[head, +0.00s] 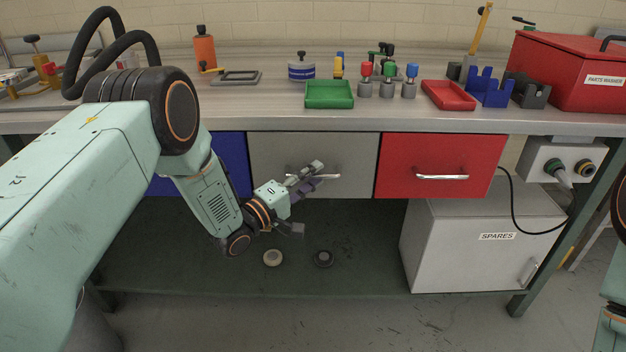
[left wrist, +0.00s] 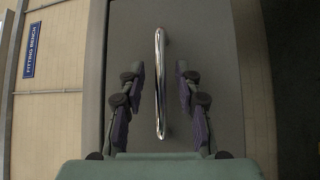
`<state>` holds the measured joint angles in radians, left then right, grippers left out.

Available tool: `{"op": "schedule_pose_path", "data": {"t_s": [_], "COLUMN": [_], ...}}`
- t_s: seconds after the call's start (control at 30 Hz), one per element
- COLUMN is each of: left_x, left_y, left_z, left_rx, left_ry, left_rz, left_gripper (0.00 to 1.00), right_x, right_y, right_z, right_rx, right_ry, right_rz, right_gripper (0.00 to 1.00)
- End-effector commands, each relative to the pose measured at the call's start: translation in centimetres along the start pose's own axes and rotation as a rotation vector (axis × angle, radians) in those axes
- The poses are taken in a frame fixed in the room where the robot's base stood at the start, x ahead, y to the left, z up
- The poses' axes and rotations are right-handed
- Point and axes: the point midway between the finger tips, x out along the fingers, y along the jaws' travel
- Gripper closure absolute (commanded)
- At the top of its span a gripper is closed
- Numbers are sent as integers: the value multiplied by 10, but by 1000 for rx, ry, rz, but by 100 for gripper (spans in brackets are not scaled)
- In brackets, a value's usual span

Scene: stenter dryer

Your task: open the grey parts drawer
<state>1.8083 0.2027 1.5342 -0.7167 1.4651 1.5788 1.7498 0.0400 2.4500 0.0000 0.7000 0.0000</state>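The grey parts drawer (head: 280,153) is in the middle under the bench, between a blue drawer and a red drawer. Its front looks flush with theirs. Its chrome bar handle (head: 327,175) is partly hidden by my left gripper (head: 307,202) in the head view. In the left wrist view the handle (left wrist: 160,84) stands upright in the picture, between the two open fingers of my left gripper (left wrist: 160,90). Gaps show on both sides of the bar. My right gripper is out of view; only part of my right arm shows at the right edge.
The blue drawer (head: 232,158) and red drawer (head: 440,150) flank the grey one. A grey SPARES cabinet (head: 470,240) stands under the bench at right. The bench top (head: 220,100) carries a green tray (head: 329,95) and a red tray (head: 448,96). Two round items lie on the lower shelf (head: 200,265).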

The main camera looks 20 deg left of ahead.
Motion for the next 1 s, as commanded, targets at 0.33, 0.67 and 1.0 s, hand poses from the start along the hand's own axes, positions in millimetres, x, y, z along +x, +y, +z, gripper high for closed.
{"op": "schedule_pose_path", "data": {"t_s": [0.33,0.67,1.0], "left_x": [7,7,7], "left_y": [0,0,0], "left_z": [-1,-1,-1], "left_rx": [1,1,1], "left_ry": [1,1,1], "left_rz": [0,0,0], "left_gripper": [66,93,100], "right_x": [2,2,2], "right_y": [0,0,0], "right_z": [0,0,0], "right_rx": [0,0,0], "right_ry": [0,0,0], "right_rz": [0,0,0], "right_gripper": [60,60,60]}}
